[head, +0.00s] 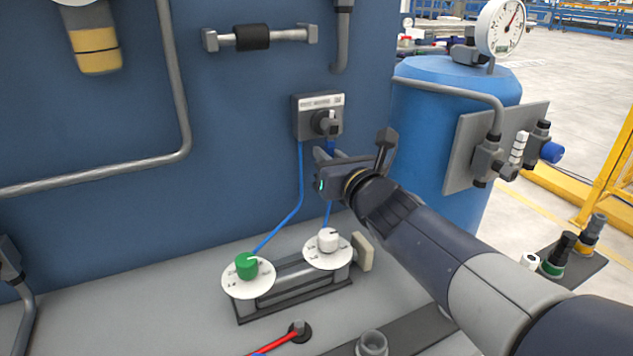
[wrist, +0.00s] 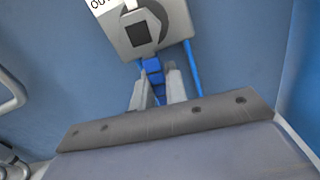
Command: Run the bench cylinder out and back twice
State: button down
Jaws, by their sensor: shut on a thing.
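The bench cylinder (head: 292,290) lies on the grey bench with a green knob (head: 246,268) on a white dial at its left and a white knob (head: 328,241) on a dial at its right. A beige block (head: 363,251) stands at its right end. A grey valve box (head: 318,104) with a dark knob (head: 325,122) is on the blue wall; two blue hoses (head: 301,185) run down from it. My gripper (head: 322,155) is just below the box.
A blue tank (head: 440,120) with a gauge (head: 500,28) and a valve plate (head: 490,150) stands right of the wall. The bench left of the cylinder is clear.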

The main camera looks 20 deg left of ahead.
jog(key=shift+w+d+r+n+b, duration=0.2)
jog(key=shift+w+d+n+b, duration=0.25)
jog(key=shift+n+b, duration=0.8)
jog(key=shift+w+d+r+n+b, duration=0.2)
jog(key=shift+w+d+n+b, duration=0.45)
jog(key=shift+n, duration=1.1)
jog(key=shift+w+d+r+n+b, duration=0.2)
jog(key=shift+d+n+b, duration=0.2)
jog(key=shift+n+b, duration=0.95)
jog(key=shift+n, duration=0.25)
jog(key=c, duration=1.4)
grip_release()
jog(key=shift+c, duration=0.2)
jog(key=shift+s, duration=0.1)
jog(key=p+v, duration=0.1)
jog(key=v, duration=0.9)
jog(key=shift+s+d, duration=0.25)
jog(key=shift+d, duration=0.05)
